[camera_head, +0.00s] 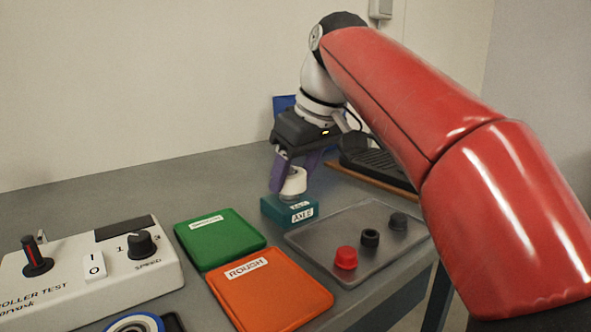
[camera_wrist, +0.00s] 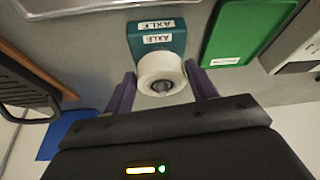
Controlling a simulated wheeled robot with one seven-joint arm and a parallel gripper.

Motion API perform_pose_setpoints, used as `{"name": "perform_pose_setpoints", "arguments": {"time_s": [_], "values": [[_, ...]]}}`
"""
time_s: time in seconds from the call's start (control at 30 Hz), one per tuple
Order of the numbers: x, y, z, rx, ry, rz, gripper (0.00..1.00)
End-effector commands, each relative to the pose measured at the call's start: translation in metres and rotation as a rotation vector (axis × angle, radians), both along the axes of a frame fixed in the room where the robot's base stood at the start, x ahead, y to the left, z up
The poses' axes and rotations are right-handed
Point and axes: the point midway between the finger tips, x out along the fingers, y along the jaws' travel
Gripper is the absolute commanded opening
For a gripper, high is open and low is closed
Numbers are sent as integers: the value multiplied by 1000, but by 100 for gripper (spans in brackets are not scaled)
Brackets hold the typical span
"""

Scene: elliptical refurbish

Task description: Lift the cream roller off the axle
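The cream roller (camera_wrist: 160,72) is a short pale cylinder with a dark round centre in the wrist view. It also shows in the head view (camera_head: 293,182), just over the teal block labelled AXLE (camera_head: 276,209). The same block lies beyond the roller in the wrist view (camera_wrist: 171,24). My gripper (camera_wrist: 160,70) has purple fingers, one on each side of the roller, very close to its sides. I cannot tell whether they press on it. In the head view my gripper (camera_head: 292,178) points down at the roller. The roller's underside and any gap to the block are hidden.
A green pad (camera_head: 220,239) and an orange pad labelled ROUGH (camera_head: 270,292) lie left and in front. A grey tray (camera_head: 318,238) holds red (camera_head: 346,258) and black (camera_head: 370,238) knobs. A white control box (camera_head: 130,277) stands at left.

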Motion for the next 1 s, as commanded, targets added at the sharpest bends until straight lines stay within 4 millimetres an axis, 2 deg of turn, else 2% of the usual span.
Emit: {"name": "perform_pose_setpoints", "arguments": {"time_s": [0.03, 0.2, 0.23, 0.4, 1.0], "values": [[0, 0, 0, 0, 0, 0, 50], [0, 0, 0, 0, 0, 0, 28], [0, 0, 0, 0, 0, 0, 49], [0, 0, 0, 0, 0, 0, 29], [0, 0, 27, 0, 0, 1, 29]]}}
